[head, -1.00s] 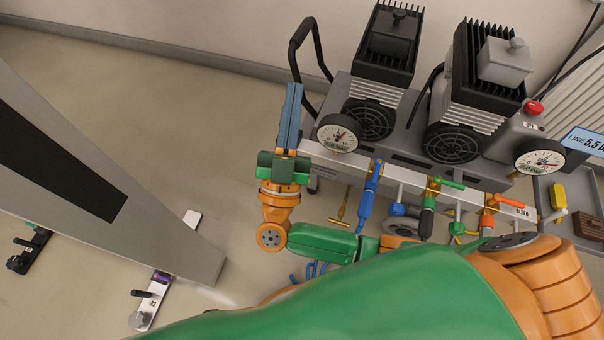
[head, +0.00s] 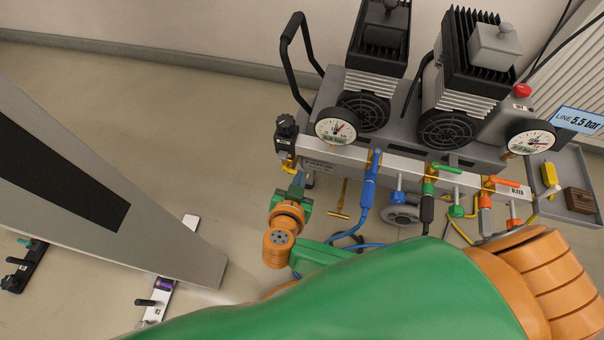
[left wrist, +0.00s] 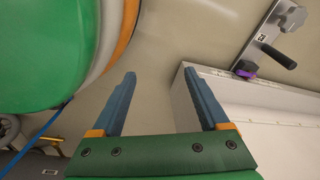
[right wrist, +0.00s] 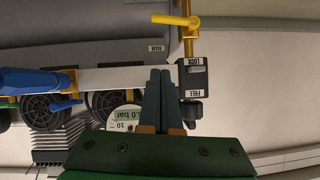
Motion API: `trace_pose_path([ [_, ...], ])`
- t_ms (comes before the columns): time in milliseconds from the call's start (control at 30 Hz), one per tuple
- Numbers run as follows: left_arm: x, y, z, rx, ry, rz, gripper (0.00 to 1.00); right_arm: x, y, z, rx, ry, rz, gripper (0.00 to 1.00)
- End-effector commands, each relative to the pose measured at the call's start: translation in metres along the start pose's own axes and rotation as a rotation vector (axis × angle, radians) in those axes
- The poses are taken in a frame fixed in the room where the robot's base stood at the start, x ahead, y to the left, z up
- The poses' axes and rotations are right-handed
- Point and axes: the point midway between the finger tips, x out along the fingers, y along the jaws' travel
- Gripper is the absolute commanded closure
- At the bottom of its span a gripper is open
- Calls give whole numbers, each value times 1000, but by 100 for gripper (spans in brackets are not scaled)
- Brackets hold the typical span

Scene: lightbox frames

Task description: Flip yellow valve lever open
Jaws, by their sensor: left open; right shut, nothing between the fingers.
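In the right wrist view a yellow lever (right wrist: 176,20) lies crosswise on a yellow stem (right wrist: 188,45), beside a black block (right wrist: 193,79) marked LOCK and FREE. In the head view the block (head: 290,152) stands at the left end of the pale manifold bar, with yellow showing under it; the lever is not clear there. My right gripper (right wrist: 159,72) is shut and empty, its fingertips beside the block and apart from the lever. In the head view the right gripper (head: 299,181) sits just below the block. My left gripper (left wrist: 163,92) is open and empty.
Blue (head: 372,178), green (head: 430,178) and orange (head: 486,190) valves line the bar (head: 400,170). A pressure gauge (head: 337,127) stands close to the block. A yellow T-shaped piece (head: 340,210) hangs below. A grey tray (head: 590,160) is at right.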

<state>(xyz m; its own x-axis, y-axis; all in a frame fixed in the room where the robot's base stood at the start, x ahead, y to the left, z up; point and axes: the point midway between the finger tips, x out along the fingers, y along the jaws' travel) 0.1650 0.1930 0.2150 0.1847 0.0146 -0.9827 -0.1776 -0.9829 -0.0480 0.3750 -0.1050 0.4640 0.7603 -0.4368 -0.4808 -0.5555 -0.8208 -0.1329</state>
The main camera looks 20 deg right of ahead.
Motion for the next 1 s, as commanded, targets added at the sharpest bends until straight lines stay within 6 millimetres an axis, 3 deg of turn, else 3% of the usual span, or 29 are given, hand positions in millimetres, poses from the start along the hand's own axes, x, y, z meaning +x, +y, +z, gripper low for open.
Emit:
trace_pose_path([
  [200, 10, 13, -18, -4, 7, 21, 22, 53, 1, 5, -1, 5, 1, 100],
  [333, 2, 16, -39, -9, 22, 28, 22, 80, 1, 5, 0, 5, 0, 100],
  [500, -22, 15, -64, -15, 44, 30, 22, 81, 0, 27, -1, 1, -1, 100],
  [700, -44, 14, -77, -18, 58, 31, 22, 83, 0, 38, -1, 1, -1, 100],
  [1000, -50, 14, -79, -18, 59, 31, 22, 82, 0, 39, 0, 1, -1, 100],
])
